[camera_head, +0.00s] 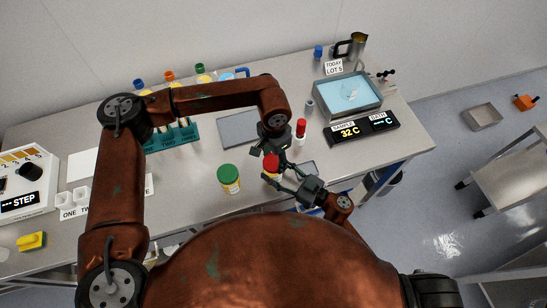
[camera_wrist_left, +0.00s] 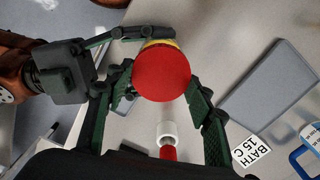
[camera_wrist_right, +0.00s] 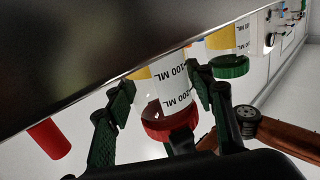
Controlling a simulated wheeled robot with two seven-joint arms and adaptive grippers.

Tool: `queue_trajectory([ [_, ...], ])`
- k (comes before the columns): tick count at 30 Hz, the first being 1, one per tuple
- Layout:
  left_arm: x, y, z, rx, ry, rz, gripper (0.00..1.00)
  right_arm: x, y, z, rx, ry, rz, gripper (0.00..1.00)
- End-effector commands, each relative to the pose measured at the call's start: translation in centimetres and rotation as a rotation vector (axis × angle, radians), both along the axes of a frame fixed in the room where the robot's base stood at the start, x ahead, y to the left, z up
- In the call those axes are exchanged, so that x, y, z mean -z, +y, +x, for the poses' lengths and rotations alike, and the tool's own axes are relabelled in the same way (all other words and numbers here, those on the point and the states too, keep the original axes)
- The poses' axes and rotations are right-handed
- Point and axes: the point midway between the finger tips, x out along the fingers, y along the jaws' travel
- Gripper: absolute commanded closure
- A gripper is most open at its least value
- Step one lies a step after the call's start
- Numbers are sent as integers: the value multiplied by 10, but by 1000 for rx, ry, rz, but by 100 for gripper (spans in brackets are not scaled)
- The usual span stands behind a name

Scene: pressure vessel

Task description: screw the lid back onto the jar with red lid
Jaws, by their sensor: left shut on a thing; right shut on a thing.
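The jar (camera_head: 270,178) has a red lid (camera_head: 271,162) and stands near the table's front edge. In the left wrist view the round red lid (camera_wrist_left: 161,74) covers most of the jar. My left gripper (camera_head: 279,152) comes from above and is shut on the red lid. My right gripper (camera_head: 284,178) comes in low from the right and is shut on the jar body. The right wrist view, upside down, shows the jar's "100 ML" label (camera_wrist_right: 172,84) and the lid at its mouth. How far the threads engage is hidden.
A green-lidded jar (camera_head: 229,179) stands just left. A grey plate (camera_head: 239,128), a tube rack (camera_head: 173,137), a bath tray (camera_head: 347,97) and a display (camera_head: 361,128) lie around. The table's front edge is close.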

Motion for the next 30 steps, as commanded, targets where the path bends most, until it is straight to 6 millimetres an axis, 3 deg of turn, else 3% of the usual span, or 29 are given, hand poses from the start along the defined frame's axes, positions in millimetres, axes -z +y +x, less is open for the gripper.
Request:
queue_trajectory([
  [6, -1, -1, 0, 177, -1, 0, 64, 1, 0, 0, 1, 1, -2, 100],
  [14, -1, 0, 0, 184, -1, 0, 64, 1, 0, 0, 1, 2, -1, 100],
  [15, -1, 0, 0, 184, -2, -1, 51, 1, 0, 0, 1, 2, -1, 100],
  [22, -1, 0, 0, 183, -1, 0, 35, 1, 0, 0, 1, 2, -1, 100],
  [30, -1, 0, 0, 183, -1, 0, 34, 1, 0, 0, 0, 2, -1, 100],
])
